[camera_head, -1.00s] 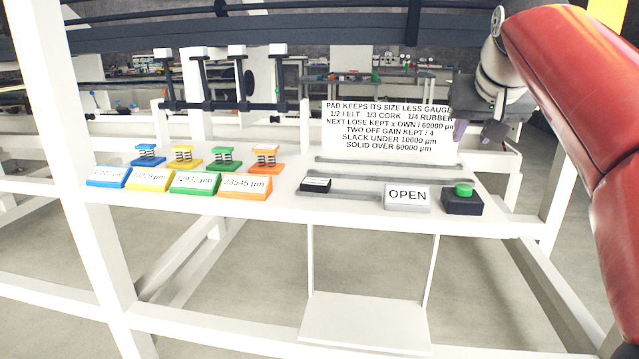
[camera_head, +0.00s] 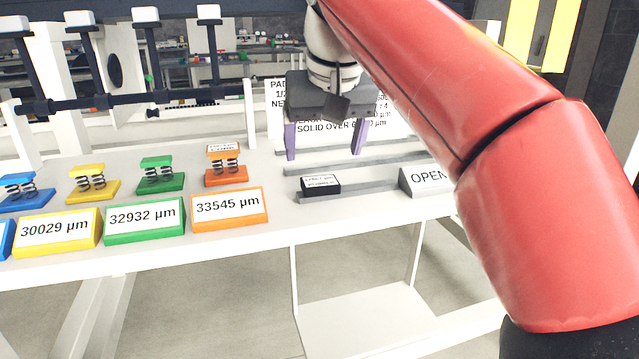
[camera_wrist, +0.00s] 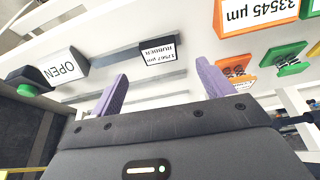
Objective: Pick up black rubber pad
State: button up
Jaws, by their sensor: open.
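The black rubber pad (camera_head: 320,185) is a small dark block with a white label on top. It lies on the white table at the left end of a grey rail. In the wrist view the pad (camera_wrist: 158,50) shows its label reading RUBBER, beyond the fingertips and roughly between them. My gripper (camera_head: 325,150) has two purple fingers spread wide and pointing down, above and behind the pad in the head view. My gripper (camera_wrist: 160,75) is open and empty in the wrist view, apart from the pad.
An orange spring block (camera_head: 226,168) and its 33545 µm sign (camera_head: 229,208) stand left of the pad. Green (camera_head: 160,176) and yellow (camera_head: 93,184) spring blocks stand farther left. The OPEN sign (camera_head: 425,180) is to the right. A dark rack bar (camera_head: 150,98) runs behind.

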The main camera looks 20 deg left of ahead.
aim_at(320, 185)
jog(key=b+x, duration=0.2)
jog(key=x, duration=0.5)
jog(key=shift+w+f, duration=0.15)
jog(key=shift+w, duration=0.05)
jog(key=c, duration=1.1)
jog(key=shift+o, duration=0.2)
